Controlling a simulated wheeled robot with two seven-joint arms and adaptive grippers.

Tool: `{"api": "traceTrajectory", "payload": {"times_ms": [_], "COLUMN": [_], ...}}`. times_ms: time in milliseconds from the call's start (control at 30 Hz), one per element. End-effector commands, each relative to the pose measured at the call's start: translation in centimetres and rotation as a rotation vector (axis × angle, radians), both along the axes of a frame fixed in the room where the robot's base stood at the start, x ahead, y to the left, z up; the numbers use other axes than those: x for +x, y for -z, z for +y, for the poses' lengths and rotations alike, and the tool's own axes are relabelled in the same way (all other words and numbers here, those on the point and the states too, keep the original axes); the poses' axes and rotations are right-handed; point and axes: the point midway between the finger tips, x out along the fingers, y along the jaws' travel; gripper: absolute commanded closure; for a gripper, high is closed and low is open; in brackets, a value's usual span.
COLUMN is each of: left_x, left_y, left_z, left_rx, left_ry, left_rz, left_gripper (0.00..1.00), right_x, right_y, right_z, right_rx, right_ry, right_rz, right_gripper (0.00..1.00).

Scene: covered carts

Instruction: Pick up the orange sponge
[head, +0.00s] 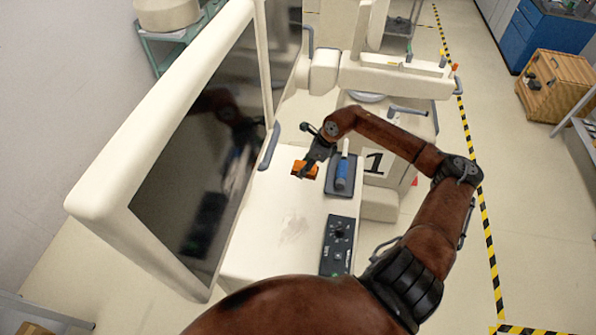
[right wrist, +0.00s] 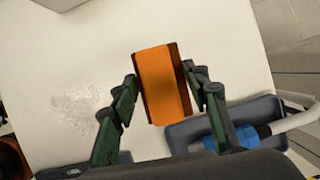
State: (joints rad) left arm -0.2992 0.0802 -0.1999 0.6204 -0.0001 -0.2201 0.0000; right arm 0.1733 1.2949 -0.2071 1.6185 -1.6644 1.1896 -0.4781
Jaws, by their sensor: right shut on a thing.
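The orange sponge (head: 298,167) is at the white cart top (head: 285,225), left of a dark tray. My right gripper (head: 307,168) reaches down over it and partly covers it in the head view. In the right wrist view the sponge (right wrist: 160,85) is an upright orange block between the two green-black fingers (right wrist: 160,78), which are shut on its sides. I cannot tell whether it rests on the surface or is slightly raised. My left gripper is not in view.
A dark tray (head: 334,187) with a blue-handled tool (head: 342,172) lies just right of the sponge. A black control panel (head: 338,245) is nearer on the cart top. A large dark screen in a white frame (head: 150,130) stands left. The cart top's near-left part is bare.

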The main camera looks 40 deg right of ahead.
Motion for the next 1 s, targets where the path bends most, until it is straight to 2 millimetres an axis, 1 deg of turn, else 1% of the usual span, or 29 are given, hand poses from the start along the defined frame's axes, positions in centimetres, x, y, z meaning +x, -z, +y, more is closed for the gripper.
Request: {"api": "traceTrajectory", "payload": {"times_ms": [33, 133, 300, 400, 533, 700, 1000], "left_x": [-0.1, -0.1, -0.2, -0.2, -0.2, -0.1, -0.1], "left_y": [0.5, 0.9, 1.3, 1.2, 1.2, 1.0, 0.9], "left_z": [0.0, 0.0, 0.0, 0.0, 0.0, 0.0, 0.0], "left_rx": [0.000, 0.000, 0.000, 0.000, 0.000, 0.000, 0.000], "left_ry": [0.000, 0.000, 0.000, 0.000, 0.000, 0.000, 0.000], "left_rz": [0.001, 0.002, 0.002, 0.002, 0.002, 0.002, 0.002], "left_gripper": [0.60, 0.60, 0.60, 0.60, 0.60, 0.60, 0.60], "right_x": [-1.1, -3.2, -5.7, -6.8, -8.0, -9.0, -9.7], "right_y": [-0.8, -1.4, -2.7, -3.2, -3.8, -4.4, -4.8], "right_z": [-0.2, -0.2, -0.1, -0.3, -0.2, -0.2, -0.2], "right_rx": [-0.008, -0.007, -0.004, -0.002, 0.000, 0.000, 0.001], "right_ry": [-0.002, -0.001, -0.001, 0.001, 0.001, 0.001, 0.001], "right_rz": [0.003, 0.008, 0.007, 0.006, 0.006, 0.004, 0.002], "right_gripper": [0.81, 0.81, 0.81, 0.81, 0.81, 0.81, 0.81]}}
